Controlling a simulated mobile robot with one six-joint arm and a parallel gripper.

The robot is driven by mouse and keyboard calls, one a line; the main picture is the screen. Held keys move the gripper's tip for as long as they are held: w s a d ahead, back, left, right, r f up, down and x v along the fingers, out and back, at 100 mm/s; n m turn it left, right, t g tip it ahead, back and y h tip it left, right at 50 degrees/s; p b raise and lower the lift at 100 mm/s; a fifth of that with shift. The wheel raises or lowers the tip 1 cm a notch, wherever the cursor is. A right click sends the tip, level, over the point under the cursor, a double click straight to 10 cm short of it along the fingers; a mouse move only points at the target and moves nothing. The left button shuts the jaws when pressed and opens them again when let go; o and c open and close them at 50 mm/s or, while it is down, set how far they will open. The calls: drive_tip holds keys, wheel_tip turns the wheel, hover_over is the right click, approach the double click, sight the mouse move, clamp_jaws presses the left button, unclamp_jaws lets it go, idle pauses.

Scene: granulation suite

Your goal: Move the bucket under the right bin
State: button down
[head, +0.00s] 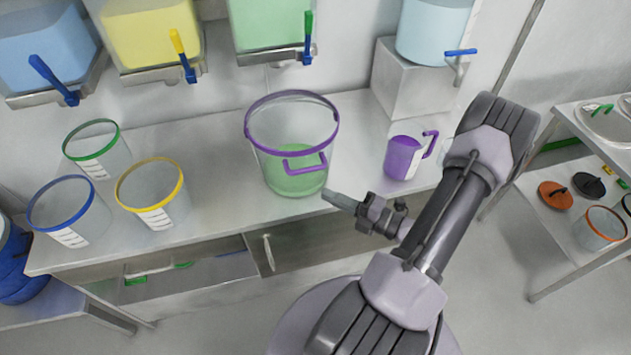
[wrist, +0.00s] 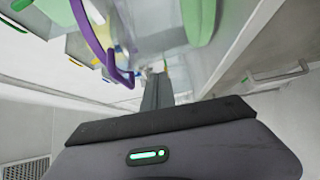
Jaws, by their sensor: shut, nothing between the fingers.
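The clear bucket (head: 270,165) with a purple rim and purple handle stands upright on the bench, with green material in its bottom. Its purple handle (wrist: 112,68) also shows in the wrist view. Three wall bins hang above the bench: blue (head: 45,45), yellow (head: 150,32) and, at the right of the three, green (head: 268,22). The bucket stands below and in front of the green bin. My gripper (head: 328,195) is shut and empty, just right of the bucket's lower side and handle. In the wrist view, its narrow fingers (wrist: 158,88) point away together.
Smaller buckets with green (head: 97,165), blue (head: 95,218) and yellow (head: 178,203) rims stand left on the bench. A purple jug (head: 403,158) and a grey block (head: 395,90) under a pale blue tank (head: 432,30) stand right. A side table (head: 575,150) is far right.

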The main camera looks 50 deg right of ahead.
sight(302, 133)
drive_tip(key=w, duration=0.1)
drive_tip(key=w+b, duration=0.1)
drive_tip(key=w, duration=0.1)
drive_tip(key=w+d, duration=0.1)
drive_tip(key=w, duration=0.1)
drive_tip(key=shift+w+f, duration=0.1)
drive_tip(key=shift+w, duration=0.15)
drive_tip(key=shift+w+d+b, duration=0.2)
drive_tip(key=shift+w+b, duration=0.1)
drive_tip(key=shift+w, duration=0.1)
drive_tip(key=shift+w+d, duration=1.55)
drive_tip(key=shift+w, duration=1)
drive_tip(key=shift+w+d, duration=1.6)
drive_tip(key=shift+w, duration=1)
drive_tip(key=shift+w+d, duration=1.55)
drive_tip(key=shift+w, duration=1)
